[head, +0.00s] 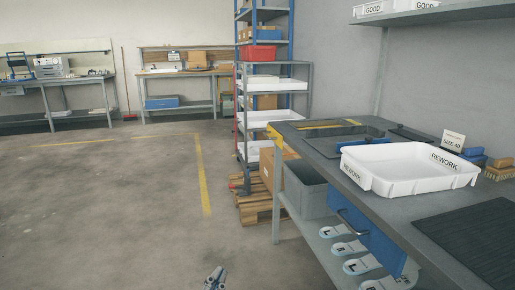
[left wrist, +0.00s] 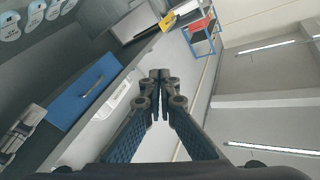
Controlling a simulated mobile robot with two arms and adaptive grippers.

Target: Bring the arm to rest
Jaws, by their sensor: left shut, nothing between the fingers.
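My left gripper (head: 215,279) shows at the bottom edge of the head view, low over the open floor and left of the workbench. In the left wrist view its two fingers (left wrist: 159,76) meet at the tips, shut with nothing between them. It touches no object. My right gripper is in neither view.
The grey workbench (head: 395,208) on the right carries a white REWORK tray (head: 410,168) and a dark mat (head: 480,240). A blue drawer (head: 368,236) hangs under its top; insoles (head: 348,247) lie on the lower shelf. A pallet (head: 255,205) stands behind. The floor (head: 110,215) left is clear.

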